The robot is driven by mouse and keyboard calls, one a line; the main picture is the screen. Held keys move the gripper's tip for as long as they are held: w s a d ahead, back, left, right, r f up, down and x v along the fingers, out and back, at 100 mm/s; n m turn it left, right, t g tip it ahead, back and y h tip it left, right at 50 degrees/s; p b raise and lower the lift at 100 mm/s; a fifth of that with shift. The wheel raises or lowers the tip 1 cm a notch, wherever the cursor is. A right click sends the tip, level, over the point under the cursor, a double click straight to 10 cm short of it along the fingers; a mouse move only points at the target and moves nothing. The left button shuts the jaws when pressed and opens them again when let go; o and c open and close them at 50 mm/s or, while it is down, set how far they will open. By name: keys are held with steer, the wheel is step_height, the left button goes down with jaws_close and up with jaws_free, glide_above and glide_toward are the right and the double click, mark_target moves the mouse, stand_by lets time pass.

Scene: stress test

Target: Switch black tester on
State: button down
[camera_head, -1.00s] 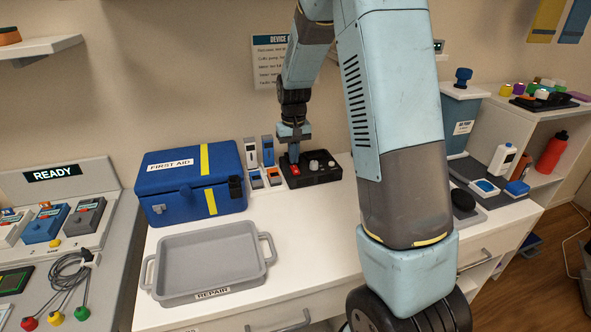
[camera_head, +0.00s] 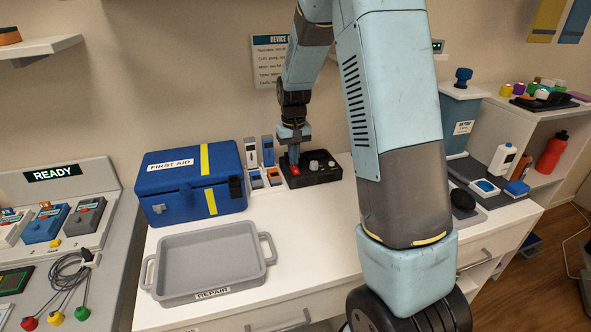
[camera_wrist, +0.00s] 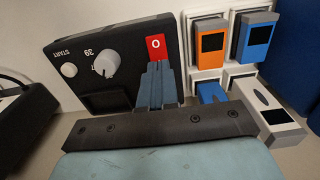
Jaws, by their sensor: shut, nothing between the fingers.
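The black tester (camera_head: 324,175) is a low dark box at the back of the white counter. In the wrist view the black tester (camera_wrist: 120,42) shows a white knob, a round white START button and a dark screen. Its red rocker switch (camera_wrist: 156,44) is marked O; the switch also shows in the head view (camera_head: 295,170). My gripper (camera_wrist: 157,66) is shut and empty, its fingertips right at the near edge of the red switch and covering part of it. Whether they touch it I cannot tell. In the head view my gripper (camera_head: 293,160) points down over the switch.
Small orange and blue devices (camera_wrist: 211,42) stand in white holders close beside the tester. A blue first aid box (camera_head: 180,195) stands left of them, with a grey repair tray (camera_head: 256,262) in front. A READY panel (camera_head: 90,182) with several testers stands at far left.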

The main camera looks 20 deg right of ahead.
steer(key=shift+f, duration=0.6)
stand_by(0.4)
steer(key=shift+r, duration=3.5)
steer(key=s+r+t, duration=0.3)
steer(key=s+r, duration=1)
steer(key=s, duration=0.2)
steer(key=s+r+t, duration=0.2)
steer(key=s+r, duration=0.1)
steer(key=s, duration=1.4)
steer(key=shift+d+t, duration=0.15)
steer(key=shift+t, duration=0.15)
